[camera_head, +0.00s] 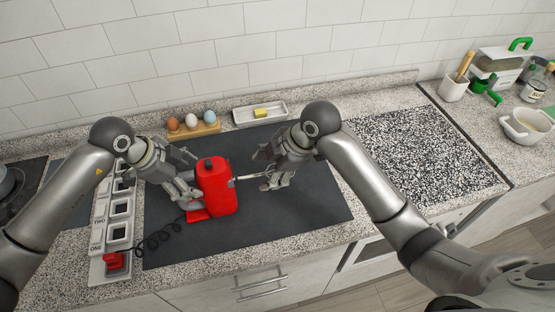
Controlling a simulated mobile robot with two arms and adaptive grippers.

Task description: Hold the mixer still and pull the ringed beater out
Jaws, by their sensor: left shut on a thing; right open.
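The red mixer (216,187) stands on the dark mat in front of me. My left gripper (190,184) is shut on the mixer from its left side. A thin metal beater (250,177) sticks out from the mixer's right side towards my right gripper. My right gripper (272,170) is open, with its fingers around or beside the outer end of the beater. I cannot tell whether they touch it. The ring on the beater is too small to make out. A dark coiled cord (157,238) runs from the mixer to the left.
A grey strip with square openings (119,232) lies left of the mat, with a red piece (115,260) at its near end. The mat's right part (305,215) is clear.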

